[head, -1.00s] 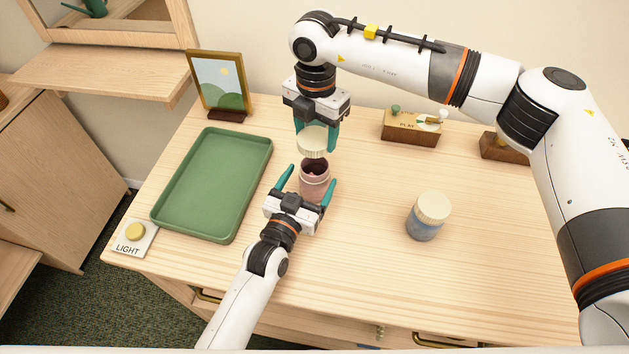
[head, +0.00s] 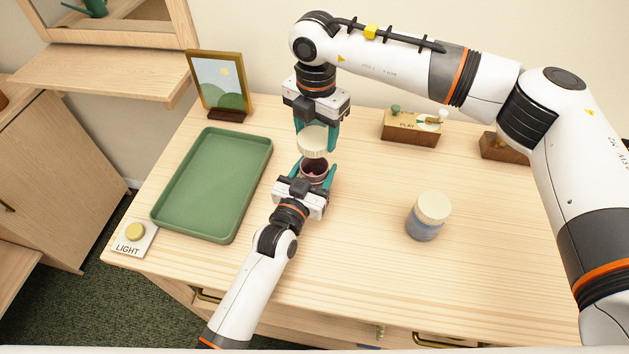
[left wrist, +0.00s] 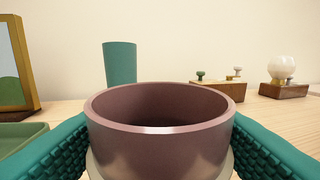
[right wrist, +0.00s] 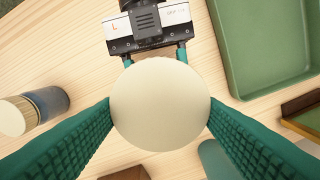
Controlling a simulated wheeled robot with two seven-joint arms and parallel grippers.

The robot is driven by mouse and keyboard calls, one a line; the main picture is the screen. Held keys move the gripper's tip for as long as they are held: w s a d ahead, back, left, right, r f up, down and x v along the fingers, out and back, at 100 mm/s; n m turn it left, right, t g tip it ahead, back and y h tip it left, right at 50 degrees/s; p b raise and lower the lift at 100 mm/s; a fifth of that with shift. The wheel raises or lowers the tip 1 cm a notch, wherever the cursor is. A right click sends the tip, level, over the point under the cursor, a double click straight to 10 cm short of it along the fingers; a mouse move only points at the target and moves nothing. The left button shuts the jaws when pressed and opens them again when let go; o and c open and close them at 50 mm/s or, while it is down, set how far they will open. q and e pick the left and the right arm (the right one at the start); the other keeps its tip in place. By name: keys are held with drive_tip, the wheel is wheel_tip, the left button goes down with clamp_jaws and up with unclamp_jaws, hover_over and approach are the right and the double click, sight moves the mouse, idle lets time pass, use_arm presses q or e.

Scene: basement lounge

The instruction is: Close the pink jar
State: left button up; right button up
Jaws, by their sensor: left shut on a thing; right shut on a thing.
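The pink jar (head: 314,172) stands upright and open on the table. My left gripper (head: 316,171) is shut around its sides, one finger on each side. The left wrist view shows the jar's open mouth (left wrist: 160,108) close up between the teal fingers. My right gripper (head: 316,140) points down and is shut on a cream lid (head: 313,141), held just above and slightly behind the jar's mouth. In the right wrist view the round lid (right wrist: 160,104) sits between both fingers and hides the jar beneath it.
A blue jar with a cream lid (head: 428,216) stands to the right. A green tray (head: 233,215) lies on the left, near a picture frame (head: 219,84) and a LIGHT button (head: 135,232). Wooden boxes (head: 410,127) stand at the back. The table's front right is clear.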

hover_over(317, 161)
drive_tip(key=s, duration=0.2)
drive_tip(key=shift+s+a+f, duration=0.1)
drive_tip(key=shift+f, duration=1.15)
drive_tip(key=shift+s+a+f, duration=0.1)
drive_tip(key=shift+f, duration=1.15)
drive_tip(key=shift+f, duration=0.9)
drive_tip(key=shift+f, duration=0.35)
drive_tip(key=shift+d+f, duration=0.1)
drive_tip(key=shift+f, duration=0.2)
drive_tip(key=shift+s+f, duration=0.1)
drive_tip(key=shift+f, duration=0.2)
drive_tip(key=shift+c, duration=1.3)
drive_tip(key=shift+r, duration=0.55)
drive_tip(key=shift+f, duration=0.5)
